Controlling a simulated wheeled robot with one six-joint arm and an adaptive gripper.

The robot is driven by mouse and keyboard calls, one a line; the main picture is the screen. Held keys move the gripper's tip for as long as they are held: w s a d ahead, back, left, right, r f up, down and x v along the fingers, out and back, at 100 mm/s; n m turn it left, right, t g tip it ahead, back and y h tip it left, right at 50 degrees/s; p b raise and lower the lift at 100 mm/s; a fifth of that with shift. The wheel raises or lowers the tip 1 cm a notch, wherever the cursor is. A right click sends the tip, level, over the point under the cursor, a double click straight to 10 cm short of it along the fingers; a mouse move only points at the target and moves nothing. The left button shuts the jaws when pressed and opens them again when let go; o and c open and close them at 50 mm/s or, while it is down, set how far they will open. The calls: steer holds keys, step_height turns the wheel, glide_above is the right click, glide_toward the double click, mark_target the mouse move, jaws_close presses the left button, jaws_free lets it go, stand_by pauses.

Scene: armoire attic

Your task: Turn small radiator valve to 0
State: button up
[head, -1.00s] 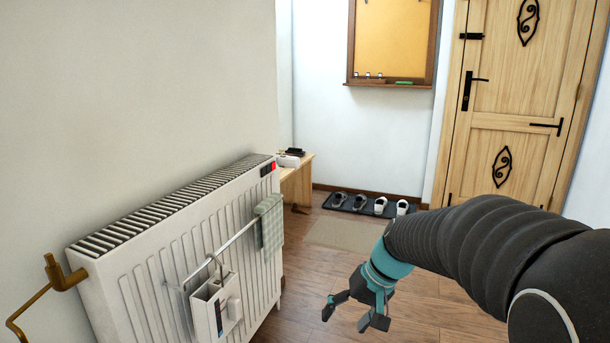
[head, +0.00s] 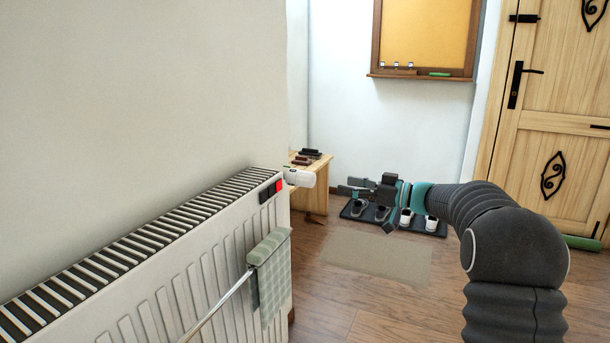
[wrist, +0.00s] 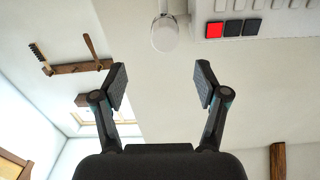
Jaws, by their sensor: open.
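The small radiator valve (head: 299,177) is a white cylinder at the far upper end of the white radiator (head: 215,255), beside its red and black squares. In the wrist view the valve (wrist: 165,36) is a pale round knob, above the space between the fingers. My gripper (head: 350,187) is to the right of the valve in the head view, with its fingers pointing left and a gap between them and the valve. The wrist view shows my gripper (wrist: 161,82) open, with nothing between the fingers. Any scale marks on the valve are too small to read.
A green checked towel (head: 270,270) hangs on a rail at the radiator's front. A wooden bench (head: 312,198) with dark items stands behind the valve. A shoe tray (head: 352,211) and a beige mat (head: 377,256) lie on the floor. The wall above the radiator is bare.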

mark_target(300, 179)
steer(key=w+a, duration=0.1)
steer(key=a, duration=0.3)
steer(key=w+a+n+p, duration=0.1)
steer(key=a, duration=0.4)
steer(key=w+a+n, duration=0.1)
steer(key=w+a, duration=0.1)
steer(key=a, duration=0.2)
steer(key=shift+a+r, duration=0.1)
steer(key=shift+a, duration=0.1)
steer(key=c, duration=1.2)
steer(key=shift+o, duration=0.2)
steer(key=shift+d, duration=0.25)
steer(key=shift+a+m, duration=0.2)
steer(key=shift+m, duration=0.1)
